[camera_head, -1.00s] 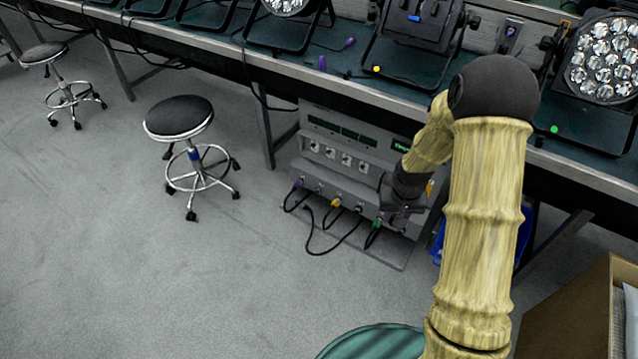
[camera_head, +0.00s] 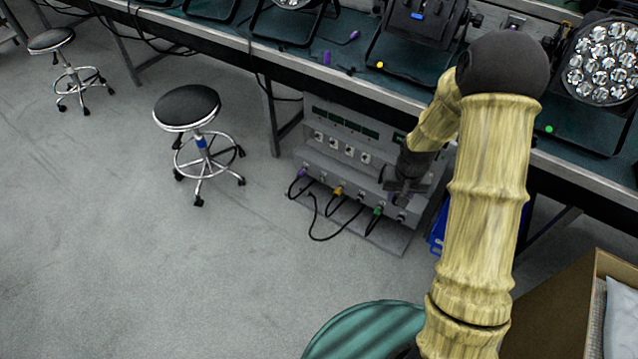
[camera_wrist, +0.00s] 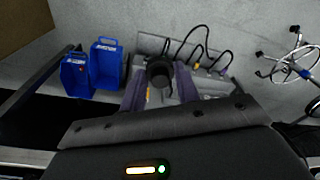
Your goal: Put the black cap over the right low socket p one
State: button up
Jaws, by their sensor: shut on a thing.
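My gripper (camera_wrist: 160,88) is shut on the black cap (camera_wrist: 158,72), which shows between its two fingers in the wrist view. In the head view my gripper (camera_head: 404,190) is at the right end of the grey rack's (camera_head: 325,160) lower front, close to the low socket row. Purple, yellow and green plugs (camera_head: 377,211) with black cables sit along that row, left of my gripper. My gripper and the cap hide the right low socket area. I cannot tell whether the cap touches the rack.
The rack stands under a long workbench (camera_head: 345,80) carrying par cans (camera_head: 603,60). Blue bins (camera_wrist: 75,75) are beside the rack. A black stool (camera_head: 187,105) stands to the left, and a cardboard box (camera_head: 560,310) is at lower right.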

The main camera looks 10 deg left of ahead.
notch_tip(320, 180, up, 25)
jog(key=s+p, duration=0.2)
jog(key=p, duration=3.2)
jog(key=shift+s+p, duration=0.15)
jog(key=shift+p, duration=0.15)
